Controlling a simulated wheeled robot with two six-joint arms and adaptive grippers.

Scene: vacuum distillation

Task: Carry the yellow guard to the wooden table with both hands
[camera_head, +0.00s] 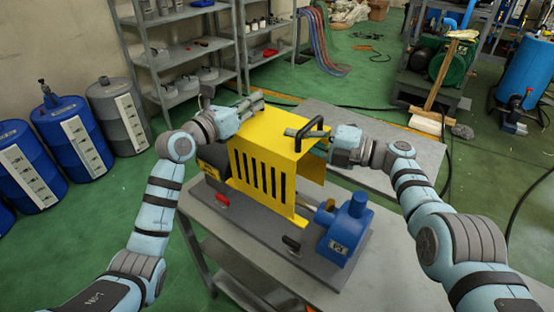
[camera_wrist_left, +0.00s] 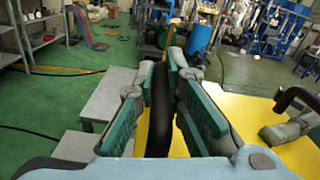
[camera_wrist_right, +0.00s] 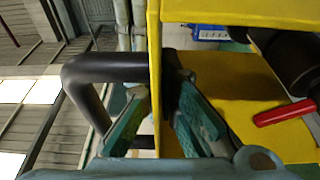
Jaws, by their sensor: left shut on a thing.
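The yellow guard (camera_head: 262,140), a slotted bent cover, stands upright over the pump unit on the grey cart. I cannot tell whether its lower edge touches the base. My left gripper (camera_head: 262,103) is at its far left top edge, shut on a black handle (camera_wrist_left: 160,110), seen between the fingers in the left wrist view. My right gripper (camera_head: 308,134) is at the right edge by the other black handle (camera_head: 314,122). In the right wrist view its fingers (camera_wrist_right: 165,110) stand apart, with the guard's edge between them. No wooden top is clearly identifiable; a grey-topped table (camera_head: 405,150) stands behind the guard.
A blue pump (camera_head: 347,228) sits on the cart's base plate right of the guard. A red-handled item (camera_head: 222,198) lies by its left side. Blue drums (camera_head: 72,138) and a grey shelf (camera_head: 180,55) stand at left. Green floor lies open beyond.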

